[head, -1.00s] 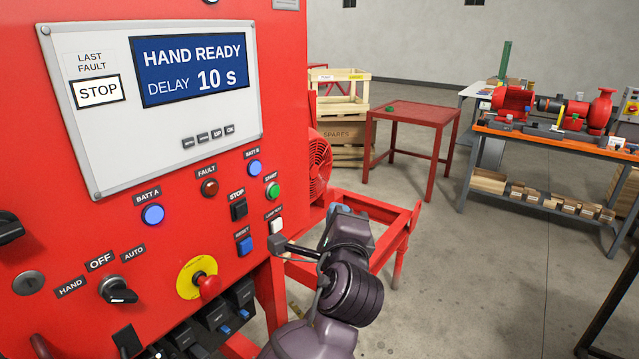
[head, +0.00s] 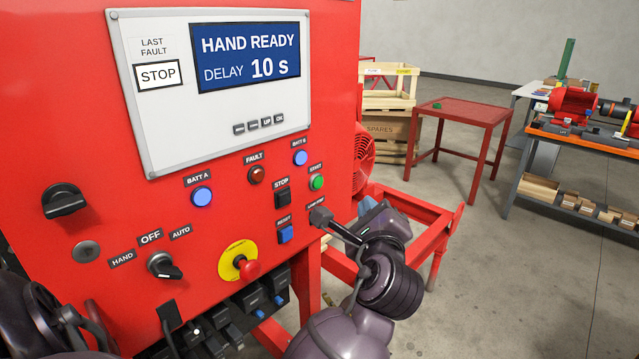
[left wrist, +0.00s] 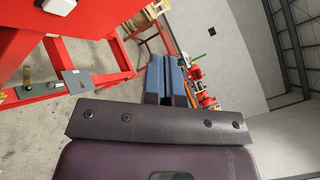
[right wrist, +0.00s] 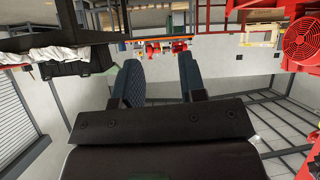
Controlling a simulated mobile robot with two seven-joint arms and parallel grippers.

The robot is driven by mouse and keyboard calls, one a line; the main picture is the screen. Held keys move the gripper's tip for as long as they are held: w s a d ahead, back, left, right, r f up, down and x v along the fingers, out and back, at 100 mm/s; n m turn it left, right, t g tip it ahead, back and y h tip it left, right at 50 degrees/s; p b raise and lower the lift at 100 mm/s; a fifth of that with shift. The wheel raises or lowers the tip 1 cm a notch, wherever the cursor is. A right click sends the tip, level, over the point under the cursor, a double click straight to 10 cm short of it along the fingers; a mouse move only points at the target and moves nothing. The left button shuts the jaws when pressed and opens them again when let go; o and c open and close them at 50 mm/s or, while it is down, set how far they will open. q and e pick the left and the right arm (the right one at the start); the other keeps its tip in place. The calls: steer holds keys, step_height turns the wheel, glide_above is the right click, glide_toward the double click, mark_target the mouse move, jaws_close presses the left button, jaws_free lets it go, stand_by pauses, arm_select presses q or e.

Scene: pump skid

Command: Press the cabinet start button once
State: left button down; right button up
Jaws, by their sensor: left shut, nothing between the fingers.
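The green start button (head: 316,182), under a START label, sits near the right edge of the red cabinet's (head: 100,130) front, in the head view. My left gripper (head: 367,206) is right of the cabinet and a little below the button, apart from it. Its blue-grey fingers are partly hidden in the head view. In the left wrist view my left gripper (left wrist: 169,62) is shut and empty, and the button does not show. My right gripper (right wrist: 160,75) shows only in the right wrist view, open and empty, away from the cabinet.
Near START are a black stop button (head: 282,199), a blue reset button (head: 285,234) and a red emergency knob (head: 248,269). The display (head: 250,58) reads HAND READY, DELAY 10 s. A red frame (head: 420,212) stands behind my left gripper. Open floor lies right.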

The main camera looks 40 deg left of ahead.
mark_target(317, 182)
arm_select(q)
steer(key=a+p, duration=0.1)
steer(key=a, duration=0.7)
steer(key=shift+w, duration=0.25)
stand_by(1.5)
stand_by(0.4)
steer(key=shift+a+p, duration=0.45)
steer(key=shift+p, duration=0.1)
